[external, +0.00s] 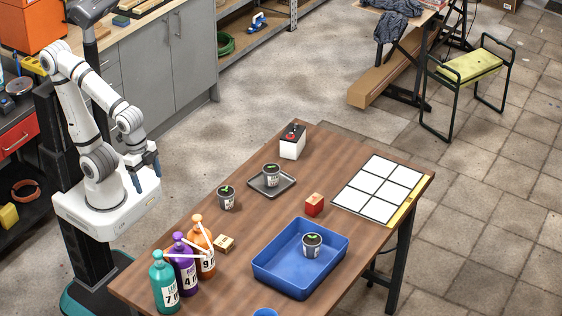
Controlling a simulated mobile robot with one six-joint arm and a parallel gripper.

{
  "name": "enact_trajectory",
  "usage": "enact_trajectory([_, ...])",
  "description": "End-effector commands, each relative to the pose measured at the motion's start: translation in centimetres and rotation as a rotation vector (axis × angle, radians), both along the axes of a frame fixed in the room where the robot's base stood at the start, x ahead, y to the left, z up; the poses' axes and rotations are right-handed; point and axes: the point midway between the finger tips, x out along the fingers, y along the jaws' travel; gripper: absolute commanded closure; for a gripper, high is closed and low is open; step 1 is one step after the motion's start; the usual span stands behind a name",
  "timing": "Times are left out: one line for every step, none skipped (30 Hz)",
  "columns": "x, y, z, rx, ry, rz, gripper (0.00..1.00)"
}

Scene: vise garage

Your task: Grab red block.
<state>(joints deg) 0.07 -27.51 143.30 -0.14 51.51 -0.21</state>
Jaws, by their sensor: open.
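The red block (314,205) sits on the wooden table, just above the blue tray and left of the white grid board. Its top looks lighter, a tan or orange tone. My gripper (147,175) is open and empty, with its blue fingers pointing down. It is off the table's left side, well away from the red block. Nothing hides the block in this view.
A blue tray (268,274) holds a potted plant (312,246). Another pot (271,175) stands on a grey tray (257,187), a third (226,198) beside it. Bottles (184,270), a tan block (224,244), a white box (292,144) and a grid board (378,188) share the table (190,205).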

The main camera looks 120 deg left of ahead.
Motion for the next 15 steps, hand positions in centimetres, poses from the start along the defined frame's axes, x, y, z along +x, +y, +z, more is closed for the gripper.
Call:
enact_trajectory([0.0, 0.0, 0.0, 0.000, 0.000, 0.000, 0.23])
enact_trajectory([0.0, 0.0, 0.0, 0.000, 0.000, 0.000, 0.23])
enact_trajectory([0.0, 0.0, 0.0, 0.000, 0.000, 0.000, 0.23])
enact_trajectory([0.0, 0.0, 0.0, 0.000, 0.000, 0.000, 0.24])
enact_trajectory([0.0, 0.0, 0.0, 0.000, 0.000, 0.000, 0.24])
enact_trajectory([0.0, 0.0, 0.0, 0.000, 0.000, 0.000, 0.24])
enact_trajectory([0.0, 0.0, 0.0, 0.000, 0.000, 0.000, 0.24])
enact_trajectory([0.0, 0.0, 0.0, 0.000, 0.000, 0.000, 0.24])
enact_trajectory([0.0, 0.0, 0.0, 0.000, 0.000, 0.000, 0.24])
enact_trajectory([0.1, 0.0, 0.0, -0.001, 0.000, 0.003, 0.24])
enact_trajectory([0.2, 0.1, 0.1, -0.002, 0.000, 0.011, 0.24])
enact_trajectory([0.6, 0.1, 0.2, -0.008, 0.000, 0.031, 0.24])
enact_trajectory([1.0, 0.2, 0.4, -0.014, 0.000, 0.055, 0.24])
enact_trajectory([1.6, 0.4, 0.6, -0.023, 0.000, 0.087, 0.24])
enact_trajectory([2.6, 0.6, 0.9, -0.039, 0.000, 0.144, 0.24])
